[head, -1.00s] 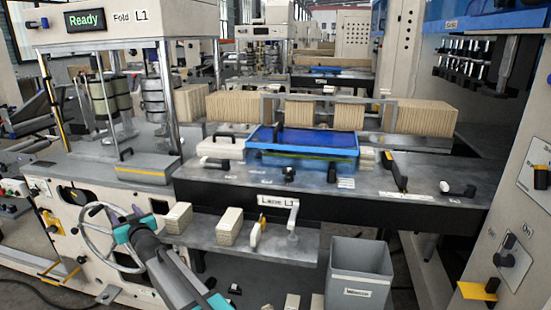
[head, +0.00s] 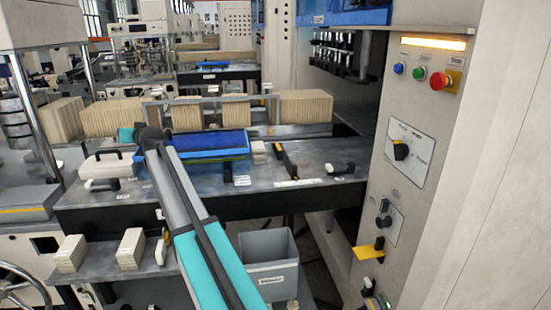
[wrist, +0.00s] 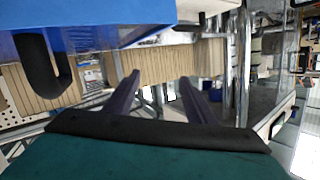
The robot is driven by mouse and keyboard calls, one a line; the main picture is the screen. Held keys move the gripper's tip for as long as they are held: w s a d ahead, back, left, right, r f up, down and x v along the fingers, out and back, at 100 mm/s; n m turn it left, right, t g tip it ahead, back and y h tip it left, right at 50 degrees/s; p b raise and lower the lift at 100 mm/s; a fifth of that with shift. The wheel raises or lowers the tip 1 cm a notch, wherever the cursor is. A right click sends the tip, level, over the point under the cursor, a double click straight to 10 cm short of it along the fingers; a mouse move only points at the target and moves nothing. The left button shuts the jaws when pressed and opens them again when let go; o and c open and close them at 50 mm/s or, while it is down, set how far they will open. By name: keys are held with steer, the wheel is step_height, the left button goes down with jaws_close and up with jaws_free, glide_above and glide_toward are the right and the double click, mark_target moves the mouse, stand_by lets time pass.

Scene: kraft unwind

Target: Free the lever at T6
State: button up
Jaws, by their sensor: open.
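I cannot read a T6 mark in any view, so I cannot tell which lever it names. On the right machine face in the head view are a black rotary handle (head: 383,213) and, below it, a yellow plate (head: 368,253) with a black knob (head: 379,243). A black-handled lever (head: 287,160) and a white, black-ended handle (head: 341,169) are on the lane table. In the wrist view my gripper (wrist: 158,82) is open, with nothing between its fingers.
A grey bin (head: 268,260) stands below the table's front edge. Paper stacks (head: 305,107) line the back of the table (head: 250,183). Floor shows between bin and machine.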

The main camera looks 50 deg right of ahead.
steer(key=s+d+r+m+g+h+p, duration=0.15)
steer(key=s+d, duration=0.25)
steer(key=d, duration=0.6)
steer(key=s+d+r+m+g, duration=0.1)
steer(key=s+d+r+m, duration=0.2)
steer(key=d, duration=0.7)
steer(key=s+d+f+m+g, duration=0.1)
steer(key=s+d, duration=0.2)
steer(key=s+d+f+m+g+h, duration=0.1)
steer(key=s+d+g, duration=0.1)
steer(key=s+d, duration=0.2)
steer(key=s+d+f+m+g, duration=0.1)
steer(key=s+d+f, duration=0.1)
steer(key=s+d, duration=0.1)
steer(key=shift+s+d+g, duration=0.35)
steer(key=shift+d, duration=0.35)
steer(key=s+d+f+m+g+h, duration=0.1)
steer(key=s+d+m+g, duration=0.2)
steer(key=s+d, duration=0.35)
steer(key=s+d+f+m+g, duration=0.1)
steer(key=s+d+m+g, duration=0.25)
steer(key=s, duration=0.55)
step_height(320, 180, up, 2)
steer(key=m+g, duration=0.5)
steer(key=m, duration=0.2)
glide_above(329, 165)
steer(key=w+a, duration=0.3)
steer(key=a, duration=0.2)
steer(key=shift+w+r+y, duration=0.1)
steer(key=shift+y, duration=0.35)
